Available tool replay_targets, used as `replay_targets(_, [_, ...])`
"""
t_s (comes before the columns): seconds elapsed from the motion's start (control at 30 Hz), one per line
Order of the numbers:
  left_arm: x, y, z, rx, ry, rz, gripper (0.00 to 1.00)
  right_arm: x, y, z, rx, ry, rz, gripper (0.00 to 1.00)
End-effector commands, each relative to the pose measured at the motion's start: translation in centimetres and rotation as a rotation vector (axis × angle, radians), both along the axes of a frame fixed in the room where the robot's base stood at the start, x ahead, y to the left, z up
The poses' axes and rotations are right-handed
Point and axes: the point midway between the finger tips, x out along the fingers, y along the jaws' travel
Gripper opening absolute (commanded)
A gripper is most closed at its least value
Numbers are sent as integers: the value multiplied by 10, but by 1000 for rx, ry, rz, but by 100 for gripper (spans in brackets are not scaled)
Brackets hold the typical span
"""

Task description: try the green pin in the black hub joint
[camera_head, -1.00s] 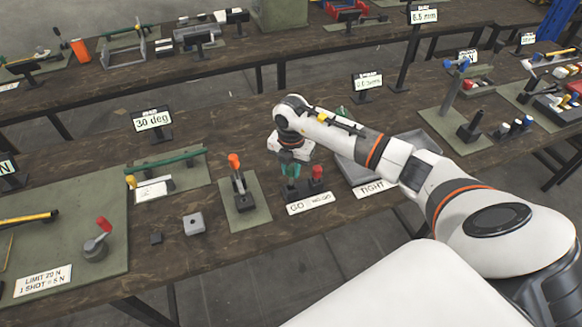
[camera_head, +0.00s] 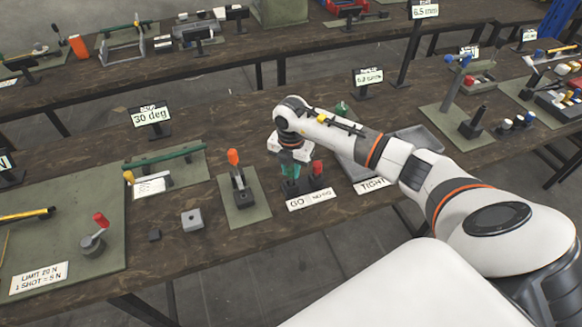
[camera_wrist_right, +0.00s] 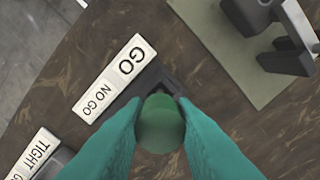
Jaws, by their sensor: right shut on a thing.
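My right gripper (camera_head: 289,167) is above the dark GO / NO GO stand (camera_head: 292,188). Its teal fingers are shut on the green pin, whose rounded green head (camera_wrist_right: 161,122) shows between them in the right wrist view. The pin's lower part is hidden, so I cannot tell whether it is still seated in the stand. A red pin (camera_head: 317,169) stands at the right of the same stand. A dark jointed fixture with an orange-tipped lever (camera_head: 239,182) stands on a green mat to the left. I cannot tell whether it is the black hub joint. My left gripper is not in view.
The GO / NO GO label (camera_head: 310,199) lies in front of the stand. A grey tray (camera_head: 352,168) and a TIGHT label (camera_head: 371,185) are to the right. A small grey block (camera_head: 192,220) sits left of the lever fixture's mat. A 30 deg sign (camera_head: 151,117) stands farther back.

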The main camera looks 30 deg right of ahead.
Motion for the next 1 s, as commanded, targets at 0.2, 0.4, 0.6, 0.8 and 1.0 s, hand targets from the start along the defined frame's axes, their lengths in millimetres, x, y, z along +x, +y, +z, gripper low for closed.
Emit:
replay_targets(0.2, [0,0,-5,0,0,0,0,0,0,-6,0,0,0,2])
replay_targets(0.4, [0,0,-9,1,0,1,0,0,0,-11,0,0,0,2])
replay_targets(0.6, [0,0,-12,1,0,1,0,0,0,-16,-1,1,0,2])
replay_targets(0.8, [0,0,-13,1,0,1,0,0,0,-17,0,0,0,40])
replay_targets(1.0, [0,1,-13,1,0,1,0,0,0,-17,0,0,0,49])
